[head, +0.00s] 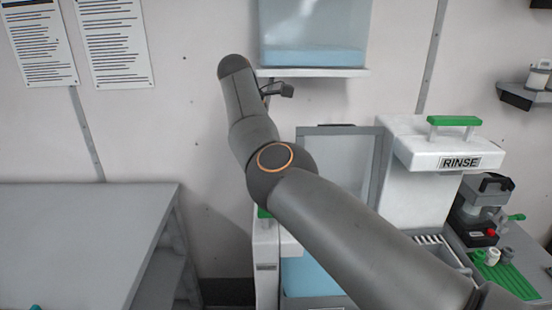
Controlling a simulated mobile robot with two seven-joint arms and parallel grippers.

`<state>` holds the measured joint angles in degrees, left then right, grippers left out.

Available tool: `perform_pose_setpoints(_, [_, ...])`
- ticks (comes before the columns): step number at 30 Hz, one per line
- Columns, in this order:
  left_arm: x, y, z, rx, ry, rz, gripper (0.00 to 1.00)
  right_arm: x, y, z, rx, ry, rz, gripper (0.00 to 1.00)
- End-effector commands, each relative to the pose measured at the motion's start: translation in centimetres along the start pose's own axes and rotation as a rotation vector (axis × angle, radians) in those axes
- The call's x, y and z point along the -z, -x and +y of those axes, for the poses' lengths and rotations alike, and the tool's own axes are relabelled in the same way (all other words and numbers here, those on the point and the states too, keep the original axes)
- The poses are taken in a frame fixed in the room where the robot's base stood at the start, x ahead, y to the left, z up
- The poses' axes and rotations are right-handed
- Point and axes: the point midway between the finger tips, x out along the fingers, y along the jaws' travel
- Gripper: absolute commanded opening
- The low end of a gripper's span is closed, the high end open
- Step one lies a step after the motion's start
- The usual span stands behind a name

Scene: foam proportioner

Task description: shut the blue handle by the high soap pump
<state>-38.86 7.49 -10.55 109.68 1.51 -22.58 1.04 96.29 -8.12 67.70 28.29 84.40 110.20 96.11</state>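A clear tank (315,35) with light blue liquid stands on a white shelf (325,72) at the top middle of the head view. A small dark part (285,90) shows just below the shelf's left end, beside my arm; I cannot tell what it is. No blue handle can be made out, and I cannot pick out the high soap pump. My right arm crosses from the lower right and bends up to the shelf's left side. Its gripper fingers do not show; the arm hides what is behind it. My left gripper is not in view.
A white RINSE unit (450,151) with a green handle (454,121) stands at the right. A grey bench (80,240) fills the lower left. A lower container with blue liquid (308,278) sits partly behind my arm. Several small fittings lie near a green rack (510,278).

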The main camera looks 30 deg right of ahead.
Motion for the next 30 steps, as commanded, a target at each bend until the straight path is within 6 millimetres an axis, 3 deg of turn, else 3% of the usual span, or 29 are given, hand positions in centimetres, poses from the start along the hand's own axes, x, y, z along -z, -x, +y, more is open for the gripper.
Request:
perform_pose_setpoints(6, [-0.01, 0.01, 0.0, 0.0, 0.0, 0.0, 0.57, -0.06, 0.04, 0.0, 0.001, -0.004, 0.002, 0.0])
perform_pose_setpoints(7, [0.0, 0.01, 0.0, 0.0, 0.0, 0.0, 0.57, -0.06, 0.04, 0.0, 0.001, -0.004, 0.002, 0.26])
perform_pose_setpoints(15, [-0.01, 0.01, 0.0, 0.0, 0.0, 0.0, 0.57, -0.03, 0.01, 0.0, 0.001, -0.002, 0.001, 0.55])
perform_pose_setpoints(30, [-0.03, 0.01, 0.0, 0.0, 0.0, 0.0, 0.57, 0.02, -0.01, -0.02, -0.001, 0.003, 0.0, 0.55])
